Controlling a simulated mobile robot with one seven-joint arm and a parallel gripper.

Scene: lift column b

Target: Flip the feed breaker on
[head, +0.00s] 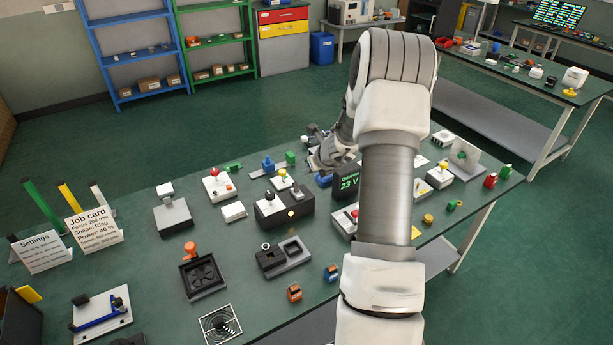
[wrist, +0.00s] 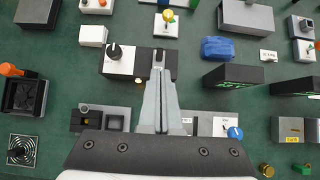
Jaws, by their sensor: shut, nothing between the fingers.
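A dark box with a white left panel (wrist: 119,61) stands in the middle of the wrist view. It carries a black knob (wrist: 114,51), a small lit amber lamp (wrist: 138,80) and a small upright lever (wrist: 158,57) on its dark right part. No readable label marks the feed breaker; this lever may be it, and its on or off position cannot be told. The same box (head: 270,215) stands mid-table in the head view. My gripper (wrist: 160,72) is shut and empty, its tips over the lever's near side; contact cannot be told. In the head view my gripper (head: 318,150) is partly hidden by my arm.
A black display reading 23 V (head: 347,186) stands right of the box. A blue block (wrist: 218,47) and a yellow-topped device (wrist: 168,17) lie beyond. A grey-black fixture (head: 284,257) is in front. A job card (head: 92,229) stands left. The table is crowded, with narrow gaps.

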